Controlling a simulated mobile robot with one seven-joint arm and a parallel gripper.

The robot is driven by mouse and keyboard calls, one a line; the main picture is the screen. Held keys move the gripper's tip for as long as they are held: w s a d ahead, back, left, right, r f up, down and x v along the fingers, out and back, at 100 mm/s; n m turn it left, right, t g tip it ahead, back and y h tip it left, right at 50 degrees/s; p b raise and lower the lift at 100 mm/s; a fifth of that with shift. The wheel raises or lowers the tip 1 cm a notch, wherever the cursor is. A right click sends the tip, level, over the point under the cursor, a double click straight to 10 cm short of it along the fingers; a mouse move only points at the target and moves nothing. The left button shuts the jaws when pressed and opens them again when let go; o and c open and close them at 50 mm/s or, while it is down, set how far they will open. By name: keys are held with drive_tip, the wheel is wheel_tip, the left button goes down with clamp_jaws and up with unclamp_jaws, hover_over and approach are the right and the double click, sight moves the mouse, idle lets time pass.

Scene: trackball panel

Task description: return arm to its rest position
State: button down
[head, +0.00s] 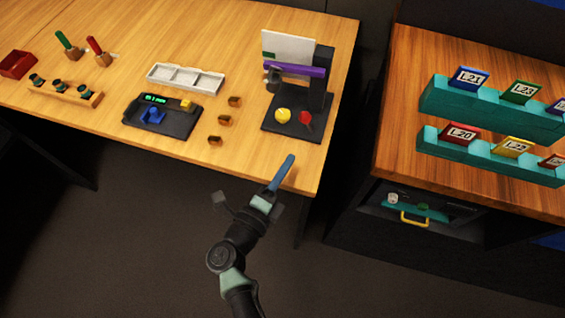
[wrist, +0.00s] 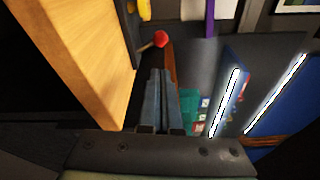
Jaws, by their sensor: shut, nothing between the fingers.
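My gripper (head: 284,172) is in the head view at the front right corner of the wooden table. Its blue fingers are together and hold nothing. In the wrist view the shut fingers (wrist: 160,98) point away from the camera, past the table's edge. My arm reaches up from the bottom of the head view, in front of the table. The trackball panel cannot be picked out with certainty; a dark panel with a blue piece (head: 153,116) and a green display lies on the table.
A dark stand (head: 314,97) with a yellow knob (head: 283,115) and a red knob (head: 306,118) is near the table's (head: 225,170) right end. A second table (head: 400,130) with teal racks (head: 490,107) is at right. A gap separates the tables. The floor in front is clear.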

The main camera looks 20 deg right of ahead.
drive_tip(key=shift+w+d+f, duration=0.1)
drive_tip(key=shift+w+d, duration=0.05)
drive_tip(key=shift+d, duration=0.05)
idle(0.3)
